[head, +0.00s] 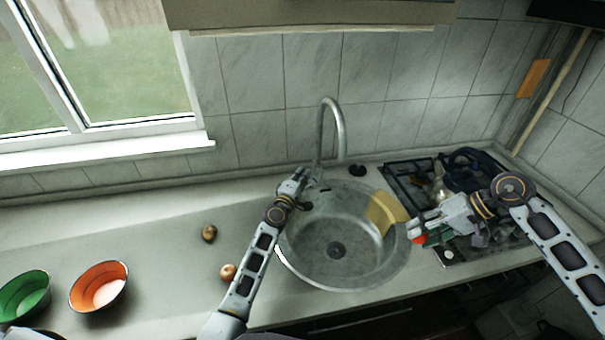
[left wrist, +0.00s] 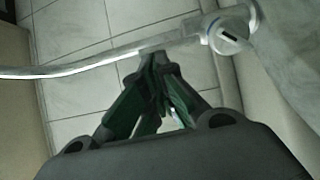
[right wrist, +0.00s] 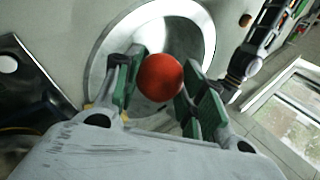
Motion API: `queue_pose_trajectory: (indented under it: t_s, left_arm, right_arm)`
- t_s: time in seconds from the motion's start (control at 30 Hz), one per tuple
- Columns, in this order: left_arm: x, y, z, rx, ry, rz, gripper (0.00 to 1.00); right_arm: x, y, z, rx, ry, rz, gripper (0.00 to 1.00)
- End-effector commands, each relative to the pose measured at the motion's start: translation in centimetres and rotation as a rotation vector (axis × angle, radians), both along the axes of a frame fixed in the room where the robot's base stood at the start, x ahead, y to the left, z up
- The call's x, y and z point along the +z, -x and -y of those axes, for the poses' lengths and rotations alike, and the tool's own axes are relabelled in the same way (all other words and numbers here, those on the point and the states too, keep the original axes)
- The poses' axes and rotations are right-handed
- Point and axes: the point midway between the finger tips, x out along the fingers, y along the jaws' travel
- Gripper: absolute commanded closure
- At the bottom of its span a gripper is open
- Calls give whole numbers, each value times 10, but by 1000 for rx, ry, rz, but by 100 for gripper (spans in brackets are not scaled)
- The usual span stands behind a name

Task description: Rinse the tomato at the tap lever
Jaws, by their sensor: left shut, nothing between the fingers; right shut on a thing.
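The red tomato (right wrist: 160,77) is between the fingers of my right gripper (right wrist: 158,85). In the head view a small part of the tomato (head: 419,239) shows below the right gripper (head: 416,228), at the sink's right edge. The steel tap (head: 341,130) arches over the back of the round sink (head: 310,255). My left gripper (head: 298,177) is shut and empty beside the tap's base, at the sink's back left. In the left wrist view its fingertips (left wrist: 160,60) are close to the tap's pipe (left wrist: 90,68); I cannot tell whether they touch.
A yellow object (head: 385,212) sits at the sink's right side. A hob (head: 405,180) with dark cookware lies right of the sink. An onion (head: 227,272), a brownish round item (head: 209,233), an orange bowl (head: 98,287) and a green bowl (head: 24,296) stand on the left counter.

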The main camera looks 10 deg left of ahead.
Motion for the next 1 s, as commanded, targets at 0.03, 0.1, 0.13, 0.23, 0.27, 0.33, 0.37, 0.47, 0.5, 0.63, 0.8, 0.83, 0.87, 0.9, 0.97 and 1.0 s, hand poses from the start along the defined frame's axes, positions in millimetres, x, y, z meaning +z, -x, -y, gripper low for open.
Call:
queue_pose_trajectory:
  t_s: [0.03,0.1,0.13,0.23,0.27,0.33,0.37,0.47,0.5,0.63,0.8,0.83,0.87,0.9,0.97,1.0]
  left_arm:
    - [0,2,0,0,0,-1,100]
    - [0,4,-1,0,1,-1,100]
    - [0,5,-1,0,1,-1,100]
    - [0,9,-2,0,0,-1,100]
    - [0,10,-2,0,0,-1,100]
    - [0,13,-3,0,-1,-1,100]
    - [-1,14,-3,0,-1,-1,100]
    - [0,20,-4,1,-1,-2,100]
    - [0,23,-5,1,-1,-2,100]
    - [0,34,-7,1,0,-2,100]
    - [0,49,-10,0,-1,-2,100]
    - [-1,51,-10,0,-1,-3,100]
    - [0,54,-11,0,-1,-2,100]
    - [0,57,-12,0,-1,-2,100]
    - [-1,63,-13,0,-1,-2,100]
    - [0,66,-13,0,-1,-1,100]
  right_arm:
    - [1,0,0,0,0,1,84]
    - [1,0,0,0,0,1,84]
    - [1,0,0,0,0,1,84]
    - [2,0,0,0,0,1,84]
    - [2,0,0,0,0,1,84]
    - [2,0,0,0,0,1,84]
    - [2,0,0,0,0,1,84]
    - [3,0,0,0,0,1,84]
    - [3,0,0,0,0,1,84]
    - [3,0,0,0,0,1,84]
    - [4,0,0,0,0,1,84]
    - [4,0,0,0,0,1,84]
    - [4,0,0,0,0,1,84]
    - [3,0,0,0,0,1,84]
    - [3,0,0,0,0,1,84]
    - [3,0,0,0,0,1,84]
